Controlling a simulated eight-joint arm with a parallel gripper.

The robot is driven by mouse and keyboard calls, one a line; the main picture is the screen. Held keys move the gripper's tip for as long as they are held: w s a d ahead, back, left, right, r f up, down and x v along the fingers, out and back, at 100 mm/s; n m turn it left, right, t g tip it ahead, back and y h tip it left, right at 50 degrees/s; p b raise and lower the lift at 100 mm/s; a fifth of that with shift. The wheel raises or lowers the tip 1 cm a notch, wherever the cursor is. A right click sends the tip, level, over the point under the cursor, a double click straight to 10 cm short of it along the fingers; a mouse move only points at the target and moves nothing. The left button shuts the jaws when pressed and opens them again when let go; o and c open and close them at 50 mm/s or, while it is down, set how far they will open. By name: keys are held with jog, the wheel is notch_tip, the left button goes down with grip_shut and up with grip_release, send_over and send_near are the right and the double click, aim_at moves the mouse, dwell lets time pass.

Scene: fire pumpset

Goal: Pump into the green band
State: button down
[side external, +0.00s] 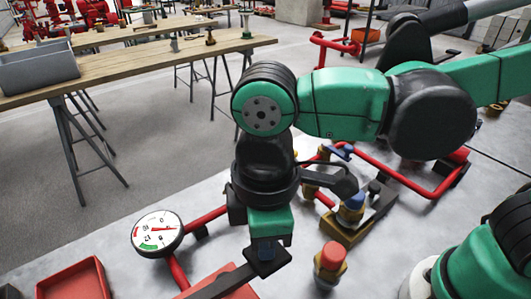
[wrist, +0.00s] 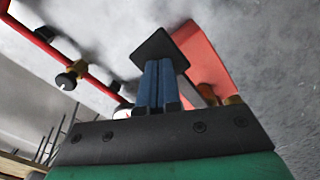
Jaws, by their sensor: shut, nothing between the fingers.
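The round white pressure gauge (side external: 158,233) is at the left of the bench in the side view. It has a green band on its lower part and a thin red needle that looks near horizontal; the exact reading is too small to tell. My gripper (side external: 265,252) points down with its fingers shut and empty. The fingertips are at a dark flat plate (wrist: 160,48) at the end of a dark bar (side external: 222,284), seemingly the pump lever. I cannot tell whether they touch. The red pump body (wrist: 207,62) lies behind the plate in the wrist view.
A red tray (side external: 75,281) is at the lower left. Red pipes (side external: 207,220) run along the grey bench. A wooden trestle table (side external: 130,50) is farther back.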

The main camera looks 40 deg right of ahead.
jog(key=shift+f, duration=1.6)
jog(key=shift+r, duration=0.15)
jog(key=shift+r, duration=2.55)
jog(key=shift+f, duration=2.7)
jog(key=shift+r, duration=0.15)
jog(key=shift+r, duration=2.55)
